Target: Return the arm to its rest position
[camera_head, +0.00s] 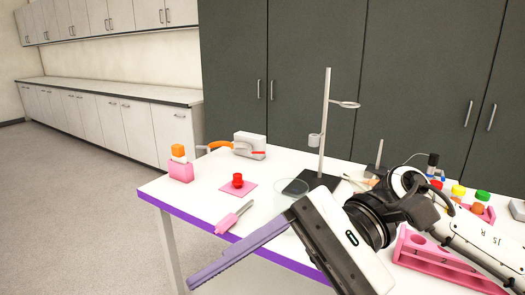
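My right arm comes in from the right and reaches across the table front. My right gripper (197,279) points to the lower left, with a long grey-purple finger in front of the table's purple edge. Only one finger shows clearly, so its opening cannot be judged. Nothing is seen held in it. My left gripper is not in view.
The white table (207,200) holds an orange-capped bottle (178,152) in a pink holder, a red cap (237,181) on a pink square, a pink-handled tool (234,217), a metal stand (325,130) and a pink rack (440,265). Open floor lies left.

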